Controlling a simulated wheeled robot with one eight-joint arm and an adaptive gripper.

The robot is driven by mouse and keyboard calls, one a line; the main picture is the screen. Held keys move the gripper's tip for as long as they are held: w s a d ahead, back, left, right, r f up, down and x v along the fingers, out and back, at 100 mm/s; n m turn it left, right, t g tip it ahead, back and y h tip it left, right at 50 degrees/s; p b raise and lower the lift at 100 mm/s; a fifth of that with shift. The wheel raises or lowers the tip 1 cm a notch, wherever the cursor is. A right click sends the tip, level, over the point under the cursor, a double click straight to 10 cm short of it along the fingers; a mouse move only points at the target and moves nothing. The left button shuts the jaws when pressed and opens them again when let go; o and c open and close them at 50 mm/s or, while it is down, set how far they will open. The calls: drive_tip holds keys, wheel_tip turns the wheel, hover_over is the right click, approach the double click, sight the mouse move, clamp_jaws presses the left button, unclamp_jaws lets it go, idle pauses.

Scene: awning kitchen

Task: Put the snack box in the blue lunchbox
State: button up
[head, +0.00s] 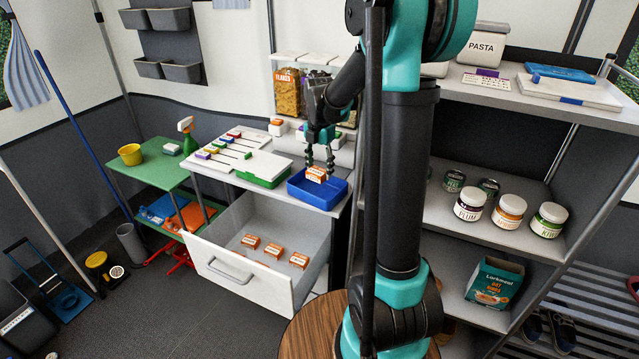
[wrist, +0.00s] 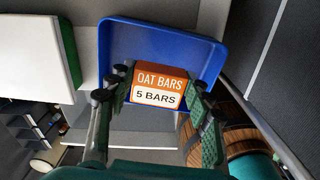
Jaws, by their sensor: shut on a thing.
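The snack box (head: 316,174) is a small orange and white carton. In the wrist view its label reads "OAT BARS 5 BARS" (wrist: 159,88). My gripper (head: 319,166) is shut on it, with a finger on each side (wrist: 156,96). The blue lunchbox (head: 318,196) is an open tray on the right end of the counter. In the head view the snack box shows over the lunchbox. In the wrist view the blue lunchbox (wrist: 204,46) lies behind the box. I cannot tell whether the box touches its floor.
An open drawer (head: 270,258) below the counter holds several similar orange boxes. A green container with a white lid (head: 264,168) stands left of the lunchbox. Clear food bins (head: 287,92) stand behind. A shelf with jars (head: 509,209) is at the right.

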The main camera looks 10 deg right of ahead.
sight(320, 191)
drive_tip(key=shift+f, duration=2.9)
drive_tip(key=shift+f, duration=0.15)
drive_tip(key=o, duration=1.1)
wheel_tip(320, 191, up, 12)
drive_tip(key=shift+r, duration=0.2)
